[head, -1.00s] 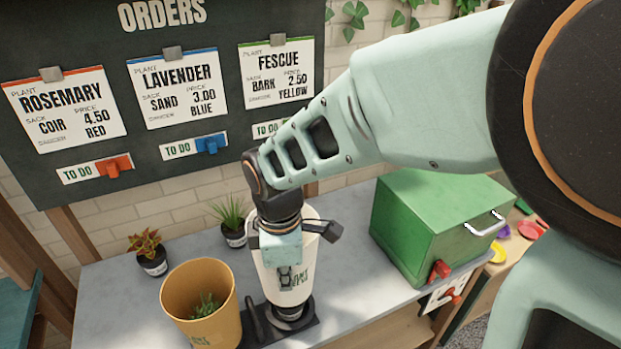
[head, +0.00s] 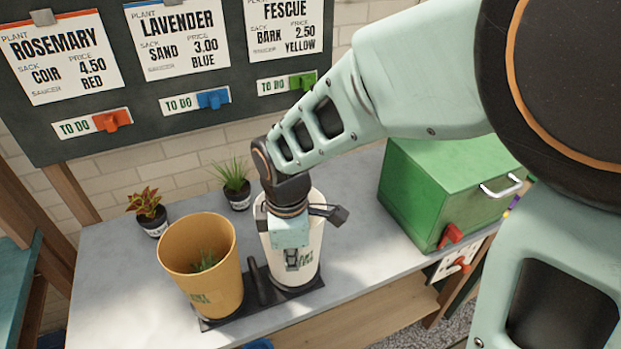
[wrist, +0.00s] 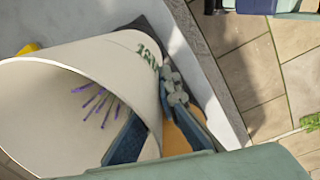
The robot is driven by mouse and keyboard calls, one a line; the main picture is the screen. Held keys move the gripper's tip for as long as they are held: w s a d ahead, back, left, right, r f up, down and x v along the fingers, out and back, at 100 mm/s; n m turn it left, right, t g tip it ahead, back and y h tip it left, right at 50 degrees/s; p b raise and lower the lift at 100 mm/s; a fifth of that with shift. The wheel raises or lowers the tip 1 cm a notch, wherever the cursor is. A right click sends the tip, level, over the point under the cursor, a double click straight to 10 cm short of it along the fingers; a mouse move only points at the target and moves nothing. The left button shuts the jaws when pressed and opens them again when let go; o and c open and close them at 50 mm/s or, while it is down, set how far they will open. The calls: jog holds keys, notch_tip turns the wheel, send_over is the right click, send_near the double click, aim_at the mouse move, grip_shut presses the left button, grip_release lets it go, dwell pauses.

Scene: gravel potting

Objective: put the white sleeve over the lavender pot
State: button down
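The white sleeve (head: 312,240) stands on the right part of a black tray (head: 220,322). In the wrist view the sleeve (wrist: 60,80) is seen from above, with purple lavender stems (wrist: 98,102) inside it. The sleeve surrounds the plant; its pot is hidden. My gripper (head: 292,262) is at the near rim of the sleeve. In the wrist view my gripper (wrist: 155,108) has one finger inside the sleeve and one outside, with the wall between. The fingers look spread, with a gap at the wall.
Two small potted plants (head: 147,212) (head: 235,184) stand behind. A green box (head: 440,190) with a handle is to the right. The grey bench (head: 120,300) is clear at the left front.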

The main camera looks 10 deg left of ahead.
jog(key=c, duration=2.1)
grip_release()
jog(key=r, duration=0.7)
jog(key=shift+s+r, duration=0.3)
jog(key=shift+r, duration=0.05)
jog(key=shift+w+d+r, duration=0.1)
